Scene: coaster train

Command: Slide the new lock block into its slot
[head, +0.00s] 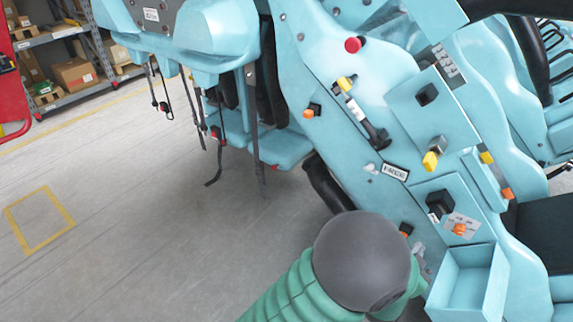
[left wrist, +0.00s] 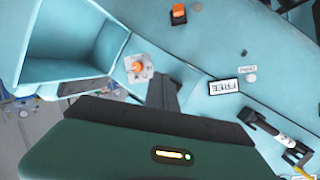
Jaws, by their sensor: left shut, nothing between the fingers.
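My left gripper (left wrist: 164,92) is shut and empty in the left wrist view, its dark fingers pointing at the light-blue panel. In the head view my left arm comes in at the bottom and its dark round joint hides most of the gripper. No part is clearly marked as the new lock block or its slot. A black block (head: 440,203) sits on the panel beside a plate with an orange knob (head: 460,229). That knob also shows in the left wrist view (left wrist: 136,66). A yellow-and-grey block (head: 431,161) sits higher on the panel. My right gripper is out of view.
An open light-blue box (head: 468,280) juts from the panel's lower end, close to my left arm. A black lever (head: 374,134), a red knob (head: 353,44) and a small sign (head: 395,172) are on the panel. Open floor (head: 130,230) lies left.

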